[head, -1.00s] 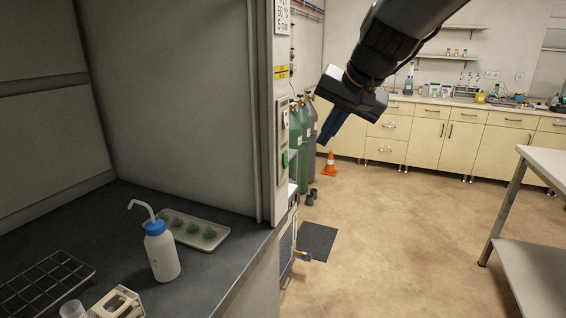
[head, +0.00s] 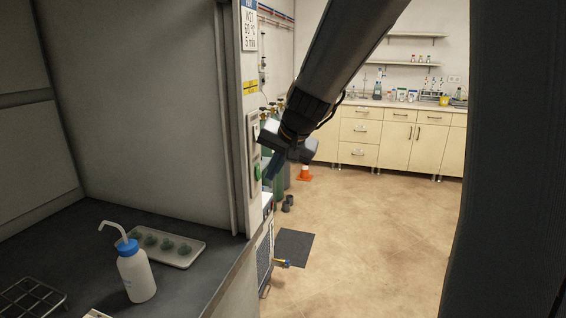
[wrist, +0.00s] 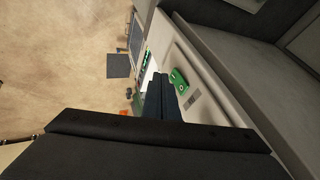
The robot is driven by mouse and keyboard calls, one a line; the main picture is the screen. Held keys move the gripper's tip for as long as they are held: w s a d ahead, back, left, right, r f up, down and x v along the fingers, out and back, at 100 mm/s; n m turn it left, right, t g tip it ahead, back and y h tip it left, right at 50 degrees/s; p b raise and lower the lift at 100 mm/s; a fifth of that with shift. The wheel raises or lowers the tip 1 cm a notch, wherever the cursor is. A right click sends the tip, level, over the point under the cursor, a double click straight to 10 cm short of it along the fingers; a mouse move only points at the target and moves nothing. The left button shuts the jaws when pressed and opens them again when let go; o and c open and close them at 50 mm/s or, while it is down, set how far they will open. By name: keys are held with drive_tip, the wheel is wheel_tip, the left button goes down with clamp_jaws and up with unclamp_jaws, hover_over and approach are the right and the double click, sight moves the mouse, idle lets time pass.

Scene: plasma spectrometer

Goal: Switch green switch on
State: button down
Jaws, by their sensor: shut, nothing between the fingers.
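The green switch (head: 257,172) sits on the narrow front post of the fume hood, below a pale panel plate. In the wrist view the green switch (wrist: 179,80) shows just beyond my fingertips, on the light panel. My gripper (head: 270,175) is shut and empty, with its blue fingers pointing down beside the switch, to its right in the head view. In the wrist view my gripper (wrist: 158,85) has its fingers together, close to the left of the switch. I cannot tell whether they touch it.
A wash bottle (head: 136,270) and a tray of green items (head: 165,247) stand on the dark hood worktop (head: 70,235). The floor (head: 370,230) to the right is open.

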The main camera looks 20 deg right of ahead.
drive_tip(key=shift+w+a, duration=0.45)
drive_tip(key=shift+a, duration=0.1)
drive_tip(key=shift+f, duration=0.15)
drive_tip(key=shift+w+a, duration=0.15)
drive_tip(key=shift+a, duration=0.05)
drive_tip(key=shift+r+p, duration=0.75)
drive_tip(key=shift+r, duration=0.1)
